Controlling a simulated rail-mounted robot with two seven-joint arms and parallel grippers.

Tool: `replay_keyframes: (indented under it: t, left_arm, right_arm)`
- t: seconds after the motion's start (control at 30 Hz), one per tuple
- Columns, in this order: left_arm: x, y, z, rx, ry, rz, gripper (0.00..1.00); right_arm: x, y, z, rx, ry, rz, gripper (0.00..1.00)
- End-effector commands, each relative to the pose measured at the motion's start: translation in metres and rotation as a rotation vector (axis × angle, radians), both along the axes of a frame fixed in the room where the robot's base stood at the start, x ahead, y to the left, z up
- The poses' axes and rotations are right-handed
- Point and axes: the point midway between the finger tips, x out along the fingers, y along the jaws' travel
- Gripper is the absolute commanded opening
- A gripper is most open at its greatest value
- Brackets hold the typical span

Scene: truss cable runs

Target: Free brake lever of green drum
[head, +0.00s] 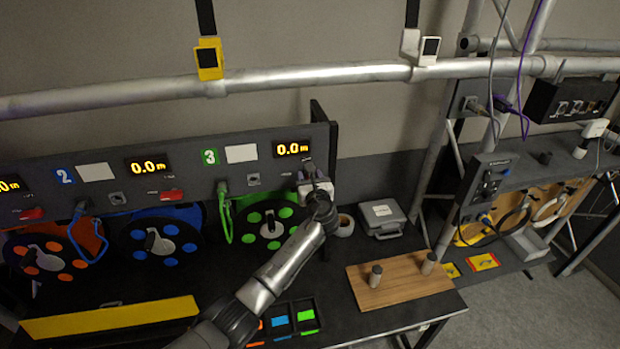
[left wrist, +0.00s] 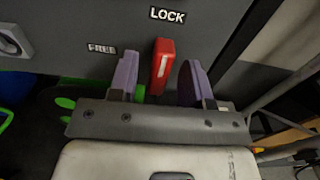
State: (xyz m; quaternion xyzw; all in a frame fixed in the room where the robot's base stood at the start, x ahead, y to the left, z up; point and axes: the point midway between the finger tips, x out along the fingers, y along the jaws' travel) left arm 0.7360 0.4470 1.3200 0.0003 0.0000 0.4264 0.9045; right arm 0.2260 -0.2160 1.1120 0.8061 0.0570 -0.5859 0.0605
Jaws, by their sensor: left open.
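The green drum (head: 285,213), a black reel with green dots, hangs under panel number 3. Its red brake lever (left wrist: 162,66) shows in the left wrist view, upright below the LOCK label, with the FREE label to its left. My left gripper (head: 312,182) is at the right end of the panel, and it also shows in the left wrist view (left wrist: 158,73). Its two purple fingers are open, one on each side of the lever, with a visible gap on both sides. In the head view the gripper hides this lever. My right gripper is not in view.
Blue (head: 190,237) and orange (head: 52,262) drums hang to the left, with red levers above them. A dark upright plate (head: 326,135) closes the panel's right end. A wooden board (head: 400,282) with two pegs and a grey case (head: 382,217) sit on the bench to the right.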

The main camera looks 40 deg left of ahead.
Motion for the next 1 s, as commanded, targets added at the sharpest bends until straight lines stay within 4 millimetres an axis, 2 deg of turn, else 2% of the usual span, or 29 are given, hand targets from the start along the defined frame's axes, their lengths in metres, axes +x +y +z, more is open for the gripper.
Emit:
replay_keyframes:
  t: [0.23, 0.7, 1.0]
  left_arm:
    - [0.0001, 0.0002, 0.0001, 0.0, 0.0, 0.0, 0.44]
    - [0.0, -0.0001, 0.0001, -0.001, -0.001, 0.0, 0.0]
    - [-0.0003, 0.0001, -0.0006, -0.024, -0.029, 0.0, 0.0]
  right_arm:
    - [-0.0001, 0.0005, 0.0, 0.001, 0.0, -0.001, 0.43]
    - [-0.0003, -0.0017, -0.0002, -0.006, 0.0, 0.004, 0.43]
    - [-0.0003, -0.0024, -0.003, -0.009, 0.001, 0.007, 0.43]
